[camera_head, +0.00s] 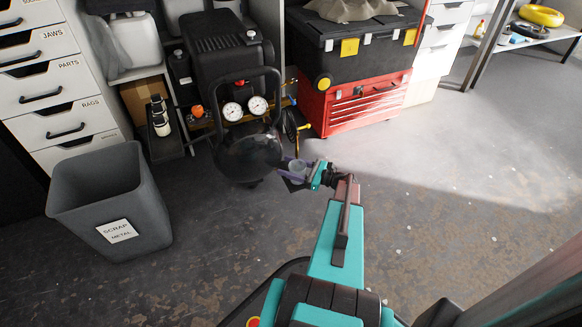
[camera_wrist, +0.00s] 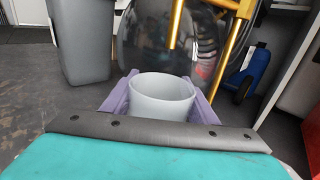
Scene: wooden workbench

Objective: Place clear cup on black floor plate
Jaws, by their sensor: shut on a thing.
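My gripper (camera_head: 292,170) reaches out over the floor in front of the air compressor. Its purple fingers are shut on the clear cup (camera_head: 298,167), one on each side. In the wrist view the cup (camera_wrist: 163,104) looks pale grey and translucent, upright, with its round open rim up; its lower part is hidden by my wrist. A small dark patch (camera_head: 291,185) shows just below the cup in the head view. I cannot tell whether it is the black floor plate or part of my gripper. No other floor plate is clearly seen.
The black air compressor (camera_head: 245,150) with two gauges stands close beyond my gripper. A grey scrap metal bin (camera_head: 105,200) is at left. A red tool chest (camera_head: 355,103) stands behind to the right. The concrete floor (camera_head: 450,190) at right is clear.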

